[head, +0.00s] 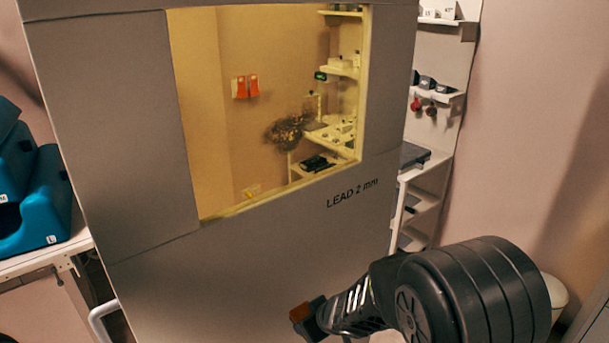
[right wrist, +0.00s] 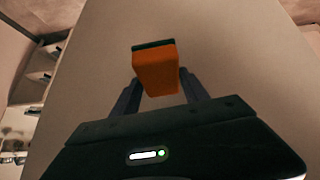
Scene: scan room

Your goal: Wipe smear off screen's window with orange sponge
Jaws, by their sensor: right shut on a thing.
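The grey screen (head: 250,270), marked "LEAD 2 mm", stands in front of me. Its yellow-tinted window (head: 240,150) fills the upper middle. A dark brown smear (head: 286,132) shows on the window, right of its centre. My right gripper (head: 306,314) is below the window, in front of the screen's lower panel. It is shut on the orange sponge (head: 300,312), which has a dark layer on one side. In the right wrist view the sponge (right wrist: 155,74) sits between the two fingers (right wrist: 157,88), with the grey panel behind it. My left gripper is not in view.
A table (head: 45,255) with blue padded supports (head: 40,205) stands at the left. A white handle (head: 103,315) sits at the screen's lower left edge. White shelves (head: 425,195) with small items stand behind the screen at the right. A white bin (head: 555,292) is at the far right.

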